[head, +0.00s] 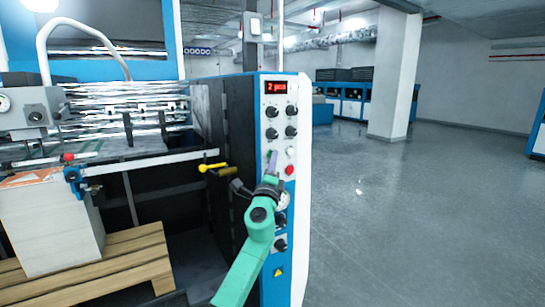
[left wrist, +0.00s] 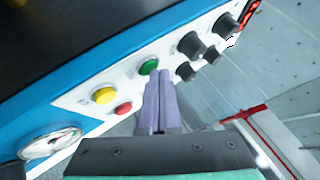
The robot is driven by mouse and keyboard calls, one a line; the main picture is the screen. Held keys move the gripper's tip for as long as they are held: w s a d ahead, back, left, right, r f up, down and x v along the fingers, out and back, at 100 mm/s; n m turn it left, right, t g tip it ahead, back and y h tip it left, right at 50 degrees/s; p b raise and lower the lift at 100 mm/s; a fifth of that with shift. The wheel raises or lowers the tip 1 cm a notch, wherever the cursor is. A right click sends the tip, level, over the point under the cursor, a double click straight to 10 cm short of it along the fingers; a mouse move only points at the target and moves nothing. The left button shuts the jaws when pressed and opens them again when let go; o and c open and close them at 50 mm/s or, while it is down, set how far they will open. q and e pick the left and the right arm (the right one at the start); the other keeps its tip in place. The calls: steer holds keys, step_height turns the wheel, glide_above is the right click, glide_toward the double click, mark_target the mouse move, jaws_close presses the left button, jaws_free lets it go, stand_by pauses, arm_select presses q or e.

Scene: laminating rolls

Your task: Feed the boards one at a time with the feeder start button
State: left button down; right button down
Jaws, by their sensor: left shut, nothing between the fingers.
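The control panel (head: 299,200) on the machine's corner carries knobs, buttons and a red display (head: 275,87) that seems to read "2 pcs". My left gripper (head: 272,156) is in front of the panel, its purple fingers shut and empty. In the left wrist view the fingertips (left wrist: 160,76) lie just beside and below a green button (left wrist: 149,67); I cannot tell whether they touch the panel. A yellow button (left wrist: 105,95) and a red button (left wrist: 124,108) are to their left. Labels are unreadable. A stack of boards (head: 55,225) stands at the left. My right gripper is not in view.
The stack rests on a wooden pallet (head: 130,262) under the feeder. A yellow-handled lever (head: 212,167) sticks out left of the panel. Black knobs (left wrist: 190,44) sit near the fingers. The grey floor (head: 420,220) to the right is clear, with a pillar (head: 394,75) behind.

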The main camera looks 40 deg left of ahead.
arm_select(q)
steer(key=shift+s+d+p, duration=0.3)
steer(key=shift+d, duration=0.4)
steer(key=shift+d, duration=0.1)
